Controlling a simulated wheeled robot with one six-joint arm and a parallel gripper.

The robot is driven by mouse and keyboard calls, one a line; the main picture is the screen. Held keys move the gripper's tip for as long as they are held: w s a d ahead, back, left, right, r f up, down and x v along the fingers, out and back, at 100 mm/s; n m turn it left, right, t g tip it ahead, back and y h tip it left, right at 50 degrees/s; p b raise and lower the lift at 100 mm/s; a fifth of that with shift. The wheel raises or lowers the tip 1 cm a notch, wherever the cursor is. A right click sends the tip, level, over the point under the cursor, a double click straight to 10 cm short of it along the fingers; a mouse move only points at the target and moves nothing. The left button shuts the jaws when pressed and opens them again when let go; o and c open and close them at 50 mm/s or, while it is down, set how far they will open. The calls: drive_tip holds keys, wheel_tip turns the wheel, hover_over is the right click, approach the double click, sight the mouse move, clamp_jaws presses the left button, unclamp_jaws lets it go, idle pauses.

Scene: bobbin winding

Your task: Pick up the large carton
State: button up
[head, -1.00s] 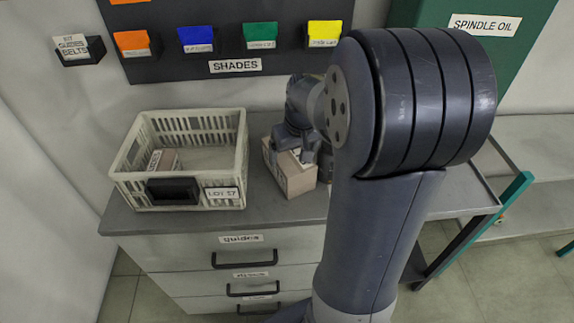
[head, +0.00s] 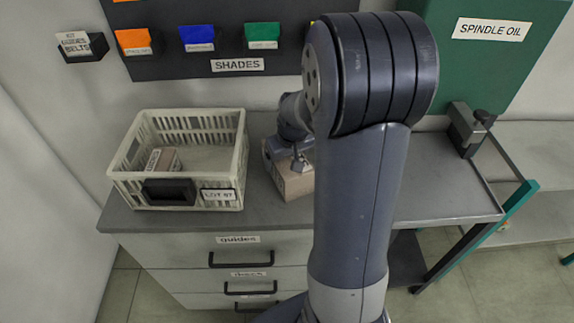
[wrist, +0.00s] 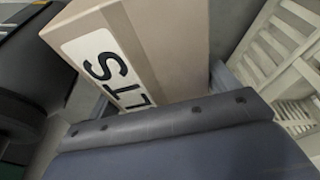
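The large carton (head: 297,186) is a tan box on the grey counter, right of the basket. My gripper (head: 285,157) is over it, reaching down around its upper part. In the wrist view the carton (wrist: 165,45) fills the space in front of my gripper (wrist: 160,95), with a finger beside each side. Part of a white label with black letters shows on one face. The fingers look close to the carton, but I cannot tell whether both touch it. My arm hides the area to the right of the carton.
A cream basket (head: 230,170) labelled LOT 57 holds a small carton (head: 163,160) to the left. The shades board (head: 235,68) with coloured bins and a green spindle oil cabinet (head: 490,65) stand behind. A grey device (head: 468,130) is at right. The counter's right part is clear.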

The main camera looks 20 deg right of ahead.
drive_tip(key=c, duration=1)
